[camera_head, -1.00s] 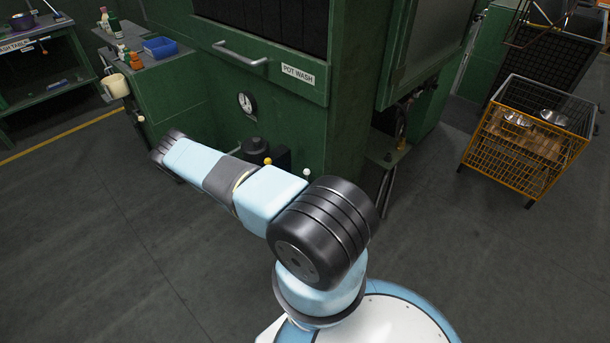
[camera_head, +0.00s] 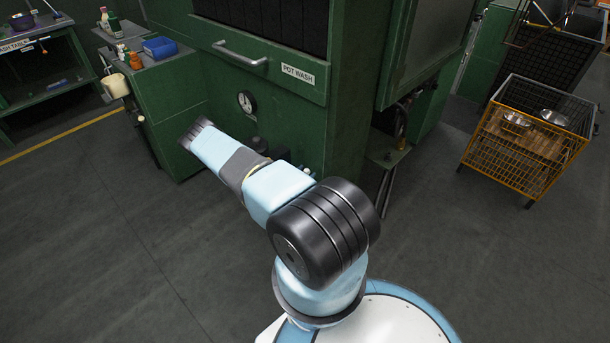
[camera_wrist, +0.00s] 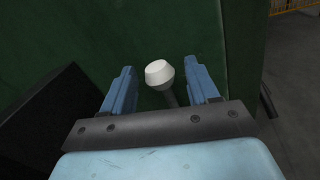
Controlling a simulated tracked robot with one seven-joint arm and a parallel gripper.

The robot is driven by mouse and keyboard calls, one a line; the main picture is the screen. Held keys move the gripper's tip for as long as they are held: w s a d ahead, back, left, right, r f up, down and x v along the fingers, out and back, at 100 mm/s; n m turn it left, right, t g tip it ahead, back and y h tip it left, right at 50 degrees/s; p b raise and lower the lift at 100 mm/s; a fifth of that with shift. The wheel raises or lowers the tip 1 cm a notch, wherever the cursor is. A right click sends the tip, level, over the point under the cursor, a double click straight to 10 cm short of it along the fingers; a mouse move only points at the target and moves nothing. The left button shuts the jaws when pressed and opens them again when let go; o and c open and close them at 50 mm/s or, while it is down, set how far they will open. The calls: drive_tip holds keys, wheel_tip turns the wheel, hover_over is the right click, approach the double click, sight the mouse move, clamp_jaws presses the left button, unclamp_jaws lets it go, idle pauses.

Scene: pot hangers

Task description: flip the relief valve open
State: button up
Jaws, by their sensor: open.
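A lever with a white knob (camera_wrist: 159,73) and a grey stem stands in front of a green panel in the wrist view. My gripper (camera_wrist: 162,88) is open, its two blue fingers on either side of the lever, with a gap showing on both sides of the knob. The lower stem is hidden behind my gripper's dark bar. In the head view my arm hides my gripper and much of the valve area at the foot of the green pot wash machine (camera_head: 270,95). I cannot tell from any label that this lever is the relief valve.
A round gauge (camera_head: 247,102) is on the machine's front, below a bar handle (camera_head: 240,54). A dark block (camera_wrist: 50,120) is at the left in the wrist view. A yellow wire cart (camera_head: 525,140) stands to the right. The floor at the lower left is clear.

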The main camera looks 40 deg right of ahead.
clamp_jaws()
idle(0.4)
